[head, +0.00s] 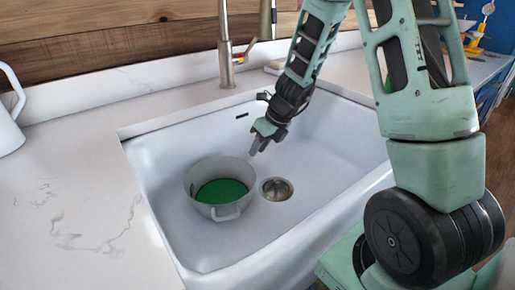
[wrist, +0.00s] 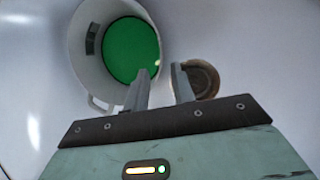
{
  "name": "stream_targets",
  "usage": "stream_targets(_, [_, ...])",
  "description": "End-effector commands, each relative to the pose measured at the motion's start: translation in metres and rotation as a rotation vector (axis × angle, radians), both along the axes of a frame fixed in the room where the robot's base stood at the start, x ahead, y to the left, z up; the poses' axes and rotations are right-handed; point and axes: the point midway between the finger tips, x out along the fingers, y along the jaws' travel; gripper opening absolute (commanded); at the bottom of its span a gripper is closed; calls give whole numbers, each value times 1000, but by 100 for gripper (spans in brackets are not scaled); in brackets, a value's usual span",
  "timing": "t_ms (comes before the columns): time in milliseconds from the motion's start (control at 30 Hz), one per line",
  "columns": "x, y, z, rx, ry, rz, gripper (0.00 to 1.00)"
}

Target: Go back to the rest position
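My gripper (head: 255,148) hangs over the white sink, pointing down, just above and right of a grey-white pot with a handle (head: 225,210). In the wrist view my gripper (wrist: 160,70) has its two fingers apart with nothing between them. The pot stands upright on the sink floor and shows a flat green surface (head: 221,192) inside; in the wrist view the pot (wrist: 88,65) lies beyond the left finger. I cannot tell what the green is. My arm reaches in from the right.
The sink (head: 310,165) has a round metal drain (head: 277,189) beside the pot. A brass tap (head: 226,60) stands behind it. A white jug (head: 8,115) is on the left of the pale counter (head: 70,190). Yellow and blue items are at the far right.

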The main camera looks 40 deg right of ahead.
Motion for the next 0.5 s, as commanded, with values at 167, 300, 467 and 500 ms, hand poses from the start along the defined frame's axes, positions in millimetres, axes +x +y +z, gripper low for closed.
stream_targets(167, [0, 0, 0, 0, 0, 0, 25])
stream_targets(300, [0, 0, 0, 0, 0, 1, 25])
stream_targets(467, [-1, 8, 5, -9, -8, 49, 25])
stream_targets(500, [-2, 18, 11, -19, -18, 106, 25])
